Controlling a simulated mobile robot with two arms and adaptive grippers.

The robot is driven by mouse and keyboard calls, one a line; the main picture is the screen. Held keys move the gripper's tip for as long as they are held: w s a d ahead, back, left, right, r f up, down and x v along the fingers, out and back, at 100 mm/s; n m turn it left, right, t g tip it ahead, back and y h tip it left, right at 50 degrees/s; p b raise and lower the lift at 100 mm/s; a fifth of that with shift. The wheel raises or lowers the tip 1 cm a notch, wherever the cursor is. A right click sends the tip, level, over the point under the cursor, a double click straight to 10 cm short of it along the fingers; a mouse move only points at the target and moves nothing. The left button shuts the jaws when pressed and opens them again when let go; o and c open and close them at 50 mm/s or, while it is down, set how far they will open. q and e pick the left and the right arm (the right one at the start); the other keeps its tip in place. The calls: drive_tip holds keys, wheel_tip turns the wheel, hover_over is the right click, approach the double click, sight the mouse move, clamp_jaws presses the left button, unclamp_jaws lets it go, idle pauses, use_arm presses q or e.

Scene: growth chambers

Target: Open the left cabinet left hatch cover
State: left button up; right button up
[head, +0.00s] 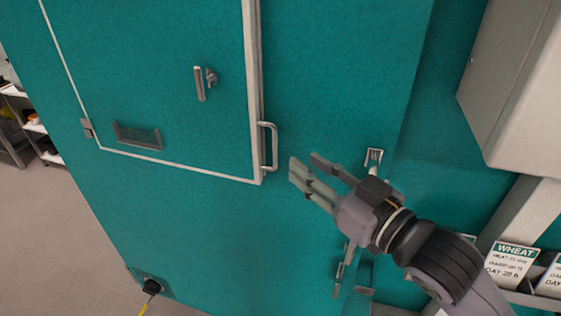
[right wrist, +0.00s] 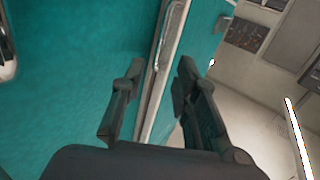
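The teal hatch cover (head: 150,60) with a pale frame fills the upper left of the head view. It looks closed against the cabinet (head: 210,240). A silver D-shaped handle (head: 273,147) stands at its lower right edge. My right gripper (head: 306,163) is just right of this handle, with its fingers pointing left toward it, apart from it and empty. In the right wrist view its two fingers (right wrist: 160,72) are spread, with a pale frame edge and teal surface beyond the gap. My left gripper is not in view.
A small latch (head: 203,82) and a slotted plate (head: 137,136) sit on the hatch cover. A pale box (head: 515,90) overhangs at the right. A WHEAT card (head: 510,263) stands at lower right. Floor (head: 50,240) is clear at the left, with shelves (head: 25,125) beyond.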

sight(277, 145)
drive_tip(key=p+x, duration=0.1)
drive_tip(key=x, duration=0.6)
drive_tip(key=shift+r+p, duration=0.1)
drive_tip(key=shift+p, duration=0.2)
drive_tip(key=shift+w+a, duration=0.45)
drive_tip(key=shift+w, duration=0.15)
clamp_jaws()
